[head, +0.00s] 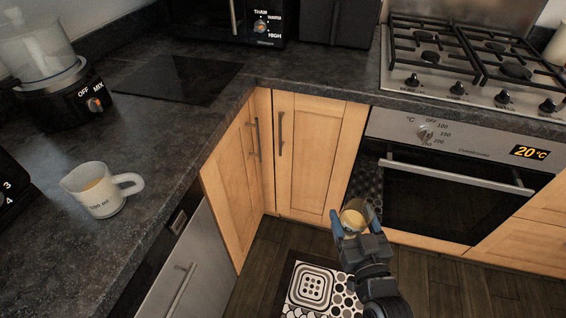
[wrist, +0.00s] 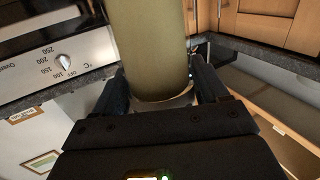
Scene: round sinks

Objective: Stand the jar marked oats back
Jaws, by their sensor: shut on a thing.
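A round jar (head: 353,217) with pale yellowish contents is between the fingers of my gripper (head: 354,223), in the head view. My gripper is shut on it and holds it in the air over the floor, in front of the wooden cupboard and left of the oven door. In the wrist view the jar (wrist: 148,45) fills the top middle, and its end sits between the two dark fingers (wrist: 162,92). No marking on the jar can be read in either view, so I cannot tell whether it says oats.
A white measuring jug (head: 100,190) stands on the left counter, near a food processor (head: 85,95). A dark flat board (head: 178,78) lies farther back. The gas hob (head: 475,55) is above the oven (head: 450,185). The corner counter (head: 300,75) is clear. A patterned mat (head: 318,290) lies below.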

